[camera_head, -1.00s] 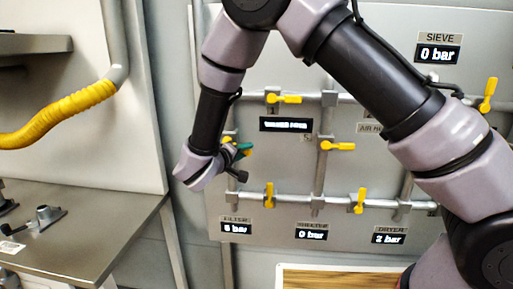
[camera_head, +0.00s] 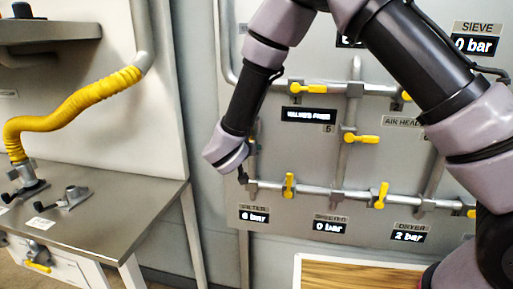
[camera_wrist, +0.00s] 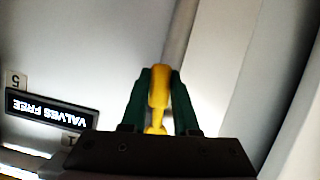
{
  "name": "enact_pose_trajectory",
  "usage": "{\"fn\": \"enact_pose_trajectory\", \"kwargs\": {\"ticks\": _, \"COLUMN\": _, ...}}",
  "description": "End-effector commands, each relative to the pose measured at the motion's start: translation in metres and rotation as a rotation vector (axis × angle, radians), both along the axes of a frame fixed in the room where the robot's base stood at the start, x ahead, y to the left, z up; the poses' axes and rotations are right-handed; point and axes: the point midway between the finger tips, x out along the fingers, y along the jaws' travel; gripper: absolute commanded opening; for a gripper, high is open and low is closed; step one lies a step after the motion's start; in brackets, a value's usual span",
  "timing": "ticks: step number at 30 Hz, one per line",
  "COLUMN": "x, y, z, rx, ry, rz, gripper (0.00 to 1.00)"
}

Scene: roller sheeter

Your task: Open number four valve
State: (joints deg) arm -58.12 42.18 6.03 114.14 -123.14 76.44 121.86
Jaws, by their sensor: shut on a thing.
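A yellow valve handle (camera_wrist: 158,86) stands upright in the wrist view, between the two green fingers of my gripper (camera_wrist: 160,95). The gripper is shut on it. In the head view my wrist is at the left edge of the valve panel, beside the left upright pipe. The fingers and this handle are hidden there. No number four label is readable. A small label (camera_wrist: 15,81) reading 5 shows next to the VALVES FREE display (camera_wrist: 50,109), both upside down in the wrist view.
Other yellow valves sit on the panel: one at top (camera_head: 308,89), one at middle (camera_head: 361,138), and two on the lower pipe (camera_head: 289,185), (camera_head: 380,195). The filter display (camera_head: 254,215) reads 6 bar. A metal table (camera_head: 110,215) with a yellow hose (camera_head: 70,102) stands left.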

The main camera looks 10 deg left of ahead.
Motion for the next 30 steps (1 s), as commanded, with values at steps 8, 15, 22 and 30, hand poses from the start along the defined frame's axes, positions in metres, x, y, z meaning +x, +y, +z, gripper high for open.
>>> {"fn": "enact_pose_trajectory", "kwargs": {"ticks": 8, "x": 0.000, "y": 0.008, "z": -0.001, "rx": 0.132, "ry": -0.003, "rz": 0.000, "gripper": 0.00}}
{"fn": "enact_pose_trajectory", "kwargs": {"ticks": 15, "x": 0.000, "y": 0.011, "z": -0.001, "rx": 0.178, "ry": -0.005, "rz": 0.001, "gripper": 0.00}}
{"fn": "enact_pose_trajectory", "kwargs": {"ticks": 22, "x": 0.000, "y": 0.012, "z": -0.001, "rx": 0.185, "ry": -0.005, "rz": 0.001, "gripper": 0.00}}
{"fn": "enact_pose_trajectory", "kwargs": {"ticks": 30, "x": 0.000, "y": 0.012, "z": -0.001, "rx": 0.185, "ry": -0.006, "rz": 0.002, "gripper": 0.59}}
